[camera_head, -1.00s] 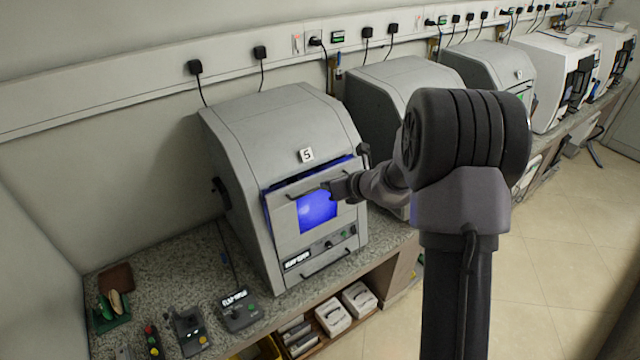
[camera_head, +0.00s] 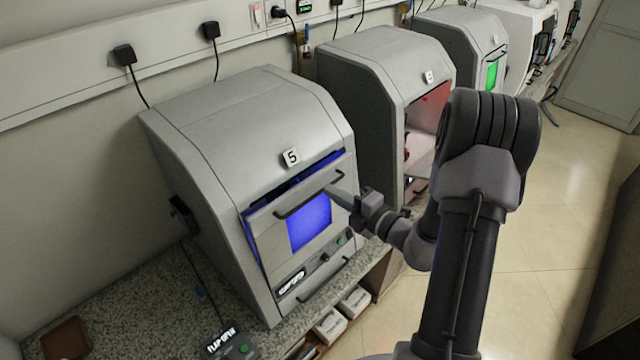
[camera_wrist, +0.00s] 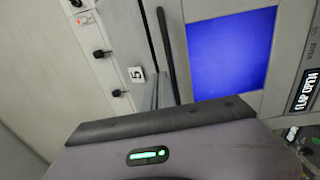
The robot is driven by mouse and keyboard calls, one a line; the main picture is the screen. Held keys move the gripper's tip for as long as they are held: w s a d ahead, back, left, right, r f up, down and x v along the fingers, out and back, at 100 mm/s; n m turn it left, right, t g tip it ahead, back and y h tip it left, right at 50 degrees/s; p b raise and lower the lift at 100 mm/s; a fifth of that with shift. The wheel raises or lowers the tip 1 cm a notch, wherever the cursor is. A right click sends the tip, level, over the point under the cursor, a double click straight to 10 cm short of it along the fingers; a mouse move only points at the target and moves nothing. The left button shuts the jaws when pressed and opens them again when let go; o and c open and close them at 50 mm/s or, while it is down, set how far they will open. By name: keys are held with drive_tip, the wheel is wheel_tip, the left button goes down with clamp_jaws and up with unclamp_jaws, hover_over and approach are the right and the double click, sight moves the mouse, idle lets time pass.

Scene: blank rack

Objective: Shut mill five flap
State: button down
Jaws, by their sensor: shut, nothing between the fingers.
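Mill five (camera_head: 250,120) is a grey cabinet with a "5" label on its sloped top, left of centre in the head view. Its flap (camera_head: 265,235) has a glowing blue window and a dark bar handle (camera_head: 310,195) near its top edge. The flap stands slightly ajar: a blue-lit gap shows along its top and left edges. My gripper (camera_head: 338,196) is shut and empty, in front of the flap's right part, by the handle's right end. I cannot tell whether it touches. In the wrist view, the handle (camera_wrist: 167,55) and window (camera_wrist: 232,55) lie just beyond my gripper.
A second grey mill (camera_head: 375,80) stands close on the right with its front open and red light inside. Another with a green window (camera_head: 491,75) is farther along. A control box (camera_head: 235,345) sits on the speckled counter at the front.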

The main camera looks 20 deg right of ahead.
sight(312, 180)
drive_tip(key=x, duration=0.5)
drive_tip(key=shift+s, duration=0.1)
drive_tip(key=shift+p+x, duration=0.6)
drive_tip(key=shift+x, duration=0.6)
drive_tip(key=shift+r, duration=0.15)
drive_tip(key=shift+s+d, duration=0.1)
